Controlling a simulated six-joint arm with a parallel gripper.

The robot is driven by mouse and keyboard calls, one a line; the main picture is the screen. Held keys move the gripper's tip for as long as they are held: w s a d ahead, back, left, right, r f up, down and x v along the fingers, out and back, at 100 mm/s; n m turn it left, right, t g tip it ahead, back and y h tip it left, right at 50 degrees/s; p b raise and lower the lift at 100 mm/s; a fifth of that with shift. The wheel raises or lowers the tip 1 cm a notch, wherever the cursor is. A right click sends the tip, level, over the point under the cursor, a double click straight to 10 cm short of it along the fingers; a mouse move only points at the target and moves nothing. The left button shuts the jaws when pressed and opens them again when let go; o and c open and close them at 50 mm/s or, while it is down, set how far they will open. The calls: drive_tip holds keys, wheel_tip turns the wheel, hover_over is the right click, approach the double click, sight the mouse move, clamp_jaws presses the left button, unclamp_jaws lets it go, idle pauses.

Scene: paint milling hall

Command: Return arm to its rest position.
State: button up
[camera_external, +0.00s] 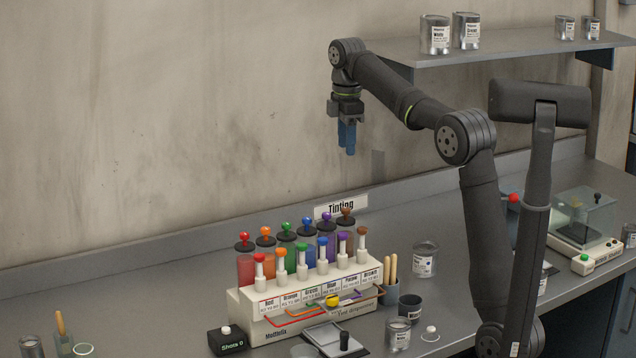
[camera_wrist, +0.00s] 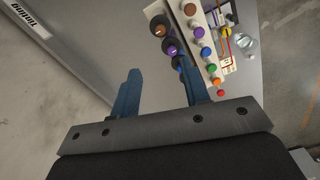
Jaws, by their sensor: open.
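My gripper (camera_external: 347,138) hangs fingers down in the upper middle of the external view, high above the bench and in front of the wall. Its blue fingers are empty. In the wrist view the gripper (camera_wrist: 160,88) shows two blue fingers set apart with nothing between them. My arm reaches up and to the left from its base at the lower right of the external view. The gripper is well clear of the tinting dispenser (camera_external: 246,305), which stands below it.
The dispenser holds several coloured canisters and pumps, also seen in the wrist view (camera_wrist: 204,30). A shelf (camera_external: 500,48) with cans is at the upper right. The air around my gripper is free.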

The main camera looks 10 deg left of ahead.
sight(346, 208)
wheel_tip(346, 208, down, 16)
idle(0.5)
wheel_tip(346, 208, up, 18)
drive_tip(key=f, duration=0.1)
wheel_tip(346, 208, down, 17)
drive_tip(key=shift+f, duration=0.2)
drive_tip(key=shift+r+m, duration=0.2)
drive_tip(key=shift+m, duration=0.6)
drive_tip(key=m, duration=1)
drive_tip(key=shift+m, duration=2.4)
